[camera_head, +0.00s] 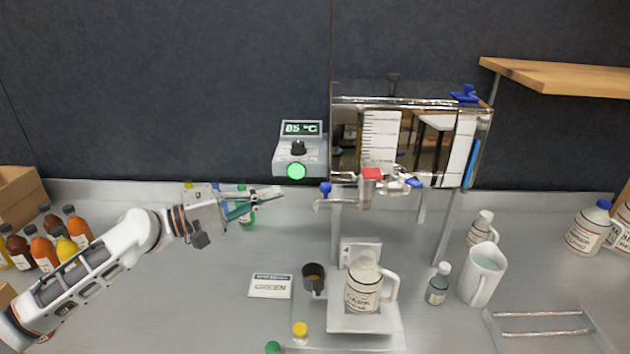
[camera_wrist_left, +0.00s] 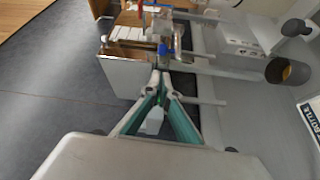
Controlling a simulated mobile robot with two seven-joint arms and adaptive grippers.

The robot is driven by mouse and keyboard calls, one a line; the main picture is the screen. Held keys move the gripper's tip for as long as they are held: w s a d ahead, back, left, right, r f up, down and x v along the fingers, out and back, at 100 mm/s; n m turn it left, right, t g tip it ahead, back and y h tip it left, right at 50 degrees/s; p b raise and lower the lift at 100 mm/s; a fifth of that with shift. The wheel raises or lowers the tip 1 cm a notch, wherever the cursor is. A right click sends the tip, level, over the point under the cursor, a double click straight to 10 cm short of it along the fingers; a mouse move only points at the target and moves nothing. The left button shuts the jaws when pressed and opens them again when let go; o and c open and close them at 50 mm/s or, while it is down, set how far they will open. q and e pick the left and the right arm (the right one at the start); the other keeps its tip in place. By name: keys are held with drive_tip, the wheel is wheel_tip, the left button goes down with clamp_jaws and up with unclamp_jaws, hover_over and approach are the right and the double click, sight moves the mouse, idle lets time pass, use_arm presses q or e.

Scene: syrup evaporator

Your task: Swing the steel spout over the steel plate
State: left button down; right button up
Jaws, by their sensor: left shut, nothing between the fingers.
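The steel spout (camera_head: 338,204) sticks out to the left from the valve with the red top (camera_head: 372,174), below the shiny evaporator tank. Its free end bends down at the left, and a blue knob (camera_head: 326,189) stands on it. The blue knob also shows in the left wrist view (camera_wrist_left: 162,49). The steel plate (camera_head: 345,323) lies on the counter below and to the right of the spout's end, with a cream jug (camera_head: 363,285) on it. My left gripper (camera_head: 279,192) is shut and empty, left of the spout's end with a gap between. My right gripper is not in view.
A temperature box (camera_head: 299,155) reading 85 °C is above my left gripper. Small bottles stand in front and a white pitcher (camera_head: 482,274) is at the right. The counter's left middle is clear.

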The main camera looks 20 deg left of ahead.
sight(342, 200)
use_arm(q)
drive_tip(key=p+x, duration=0.2)
drive_tip(key=x, duration=0.8)
drive_tip(key=shift+p, duration=0.4)
drive_tip(key=shift+s+r+n+t+y+p, duration=0.1)
drive_tip(key=shift+s+n+t+y+p, duration=0.15)
drive_tip(key=shift+p, duration=0.65)
